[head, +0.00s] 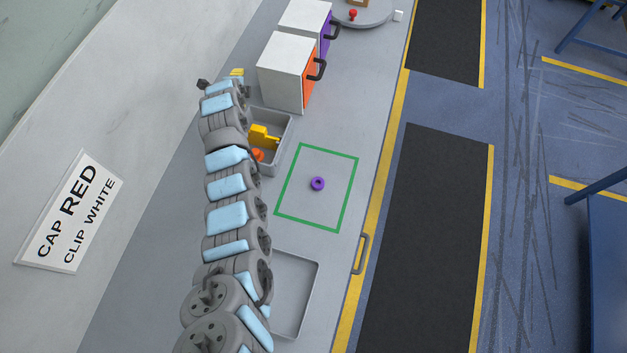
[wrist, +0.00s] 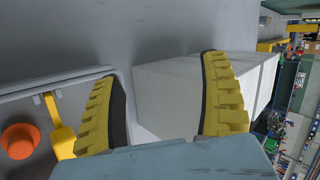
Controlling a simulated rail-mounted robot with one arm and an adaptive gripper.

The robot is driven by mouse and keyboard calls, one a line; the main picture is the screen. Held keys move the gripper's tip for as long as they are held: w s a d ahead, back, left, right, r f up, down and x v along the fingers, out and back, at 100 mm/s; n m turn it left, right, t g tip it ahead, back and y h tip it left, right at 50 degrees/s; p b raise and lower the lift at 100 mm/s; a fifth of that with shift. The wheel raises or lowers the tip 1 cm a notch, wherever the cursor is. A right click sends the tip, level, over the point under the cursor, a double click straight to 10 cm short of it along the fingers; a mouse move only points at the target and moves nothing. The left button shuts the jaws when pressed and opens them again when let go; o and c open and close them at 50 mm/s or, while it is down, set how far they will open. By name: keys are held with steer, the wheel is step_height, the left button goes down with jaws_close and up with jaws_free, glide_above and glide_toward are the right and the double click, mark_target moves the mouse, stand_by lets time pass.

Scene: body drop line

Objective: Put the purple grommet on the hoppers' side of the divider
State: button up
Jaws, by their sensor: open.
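The purple grommet (head: 318,184) is a small ring lying flat inside the green outlined square on the bench. A grey tray (head: 287,134) behind it holds a yellow piece (head: 263,137) and an orange round part (head: 258,154); both also show in the wrist view, the yellow piece (wrist: 60,128) and the orange part (wrist: 19,140). The yellow piece may be the divider; I cannot tell. Two white boxes, one with an orange front (head: 287,72) and one with a purple front (head: 305,20), stand beyond the tray. My gripper (wrist: 160,66) is open and empty, near the tray and boxes, away from the grommet.
An empty grey tray (head: 304,290) lies at the near end of the bench. A round grey plate (head: 370,14) with small items is at the far end. A sign (head: 70,212) lies at left.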

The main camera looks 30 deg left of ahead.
steer(key=w+d+r+m+h, duration=0.25)
steer(key=w+d, duration=0.35)
steer(key=d, duration=0.4)
steer(key=m+g+h+b, duration=0.3)
steer(key=m+g+h, duration=0.1)
steer(key=m+g, duration=0.55)
glide_above(318, 182)
steer(key=a, duration=0.1)
steer(key=shift+t+y, duration=0.25)
steer(key=shift+t, duration=0.1)
step_height(318, 182, down, 14)
steer(key=shift+a+f, duration=0.1)
steer(key=shift+d+f, duration=0.3)
steer(key=shift+f, duration=0.55)
steer(key=shift+d+f, duration=0.3)
steer(key=shift+f, duration=1.55)
